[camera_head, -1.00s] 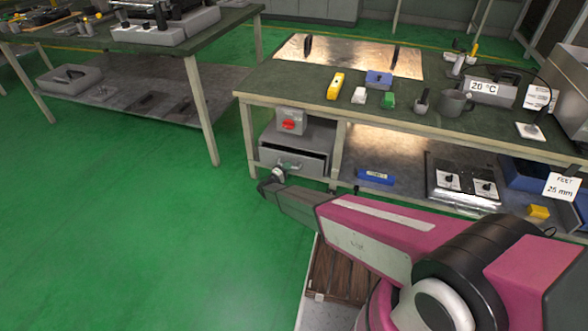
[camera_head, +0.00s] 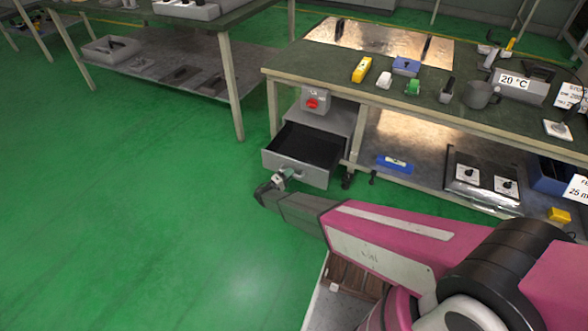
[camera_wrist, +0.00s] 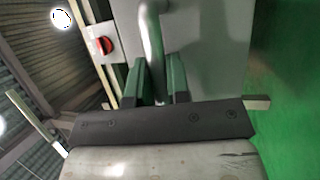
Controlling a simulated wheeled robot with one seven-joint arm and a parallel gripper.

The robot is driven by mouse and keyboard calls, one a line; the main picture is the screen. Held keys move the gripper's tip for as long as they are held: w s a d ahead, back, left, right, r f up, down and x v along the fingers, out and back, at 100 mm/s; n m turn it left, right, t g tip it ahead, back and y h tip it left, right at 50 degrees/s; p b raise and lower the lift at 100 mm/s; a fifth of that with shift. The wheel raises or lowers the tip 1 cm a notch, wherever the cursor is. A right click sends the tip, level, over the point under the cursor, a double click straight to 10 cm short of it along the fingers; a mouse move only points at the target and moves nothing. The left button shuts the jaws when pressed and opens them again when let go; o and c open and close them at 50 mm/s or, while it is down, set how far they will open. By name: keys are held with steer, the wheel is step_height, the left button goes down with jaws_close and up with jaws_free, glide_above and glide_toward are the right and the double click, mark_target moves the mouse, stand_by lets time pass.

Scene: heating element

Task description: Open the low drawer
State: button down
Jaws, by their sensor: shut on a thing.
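The low drawer (camera_head: 275,163) is a grey metal box under the workbench, below a grey cabinet top. It stands pulled out with its dark, empty-looking inside showing. Its front panel (camera_wrist: 215,50) fills much of the upper middle of the wrist view. A curved metal handle (camera_wrist: 152,45) sticks out from that panel. My gripper (camera_head: 284,177) is at the drawer front in the head view. In the wrist view, the green fingers of my gripper (camera_wrist: 162,85) stand on both sides of the handle, shut on it.
A grey box with a red switch (camera_head: 313,102) sits on the cabinet above the drawer; the switch also shows in the wrist view (camera_wrist: 104,45). A bench leg (camera_head: 357,143) stands right of the drawer. A blue item (camera_head: 395,164) lies on the lower shelf. Green floor (camera_head: 150,200) is clear to the left.

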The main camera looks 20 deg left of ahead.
steer(key=shift+s, duration=0.65)
steer(key=c, duration=1.1)
jaws_free()
steer(key=v, duration=1)
steer(key=shift+s+a+f, duration=0.2)
steer(key=shift+s+a, duration=0.1)
steer(key=shift+a, duration=0.1)
